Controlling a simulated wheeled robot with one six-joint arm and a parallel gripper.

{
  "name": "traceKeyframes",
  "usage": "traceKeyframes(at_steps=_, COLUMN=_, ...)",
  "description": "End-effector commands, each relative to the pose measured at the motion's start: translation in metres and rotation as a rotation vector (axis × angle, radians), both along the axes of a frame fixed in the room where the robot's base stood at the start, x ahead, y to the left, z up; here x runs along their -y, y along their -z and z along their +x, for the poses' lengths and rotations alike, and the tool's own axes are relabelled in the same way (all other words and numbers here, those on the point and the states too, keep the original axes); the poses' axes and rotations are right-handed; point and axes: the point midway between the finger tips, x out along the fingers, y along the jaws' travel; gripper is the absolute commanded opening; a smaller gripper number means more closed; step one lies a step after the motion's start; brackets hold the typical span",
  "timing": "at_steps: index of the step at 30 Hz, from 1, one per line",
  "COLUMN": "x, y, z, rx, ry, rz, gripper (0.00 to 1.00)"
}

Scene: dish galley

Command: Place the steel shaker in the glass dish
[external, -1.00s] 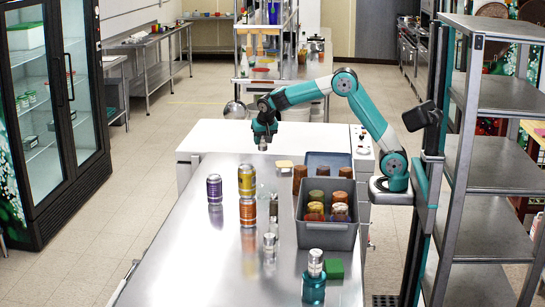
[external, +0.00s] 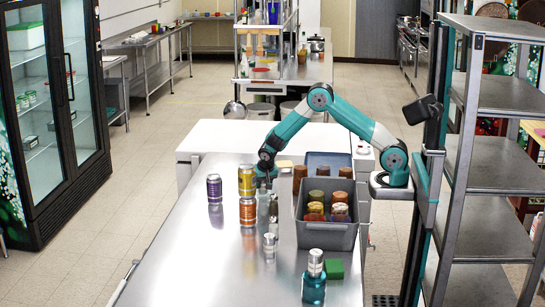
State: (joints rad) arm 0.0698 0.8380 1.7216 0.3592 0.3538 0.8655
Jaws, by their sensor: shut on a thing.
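My gripper (external: 266,180) is low over the steel counter, just left of the grey bin and right of the stacked cans. It is shut on a small steel thing, which I take to be the steel shaker; it is mostly hidden now behind the fingers and clear glassware. A clear glass bottle (external: 262,198) stands just in front of the gripper. I cannot make out the glass dish for certain. Another steel-topped container (external: 269,243) stands nearer the camera.
A grey bin (external: 328,237) holding several brown and orange-topped jars stands close on the right. A teal bottle (external: 314,285) and green block (external: 334,268) stand in front.

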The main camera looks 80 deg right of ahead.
Motion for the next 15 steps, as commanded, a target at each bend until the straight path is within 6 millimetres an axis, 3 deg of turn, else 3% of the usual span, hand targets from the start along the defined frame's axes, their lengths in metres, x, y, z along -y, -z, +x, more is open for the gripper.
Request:
traceKeyframes(at_steps=3, x=0.0000, y=0.0095, z=0.0002, rx=0.001, ry=0.000, rz=0.000, gripper=0.18)
traceKeyframes(at_steps=14, x=0.0000, y=0.0149, z=0.0004, rx=0.002, ry=0.000, rz=0.000, gripper=0.18)
traceKeyframes(at_steps=15, x=0.0000, y=0.0143, z=0.0004, rx=0.002, ry=0.000, rz=0.000, gripper=0.48)
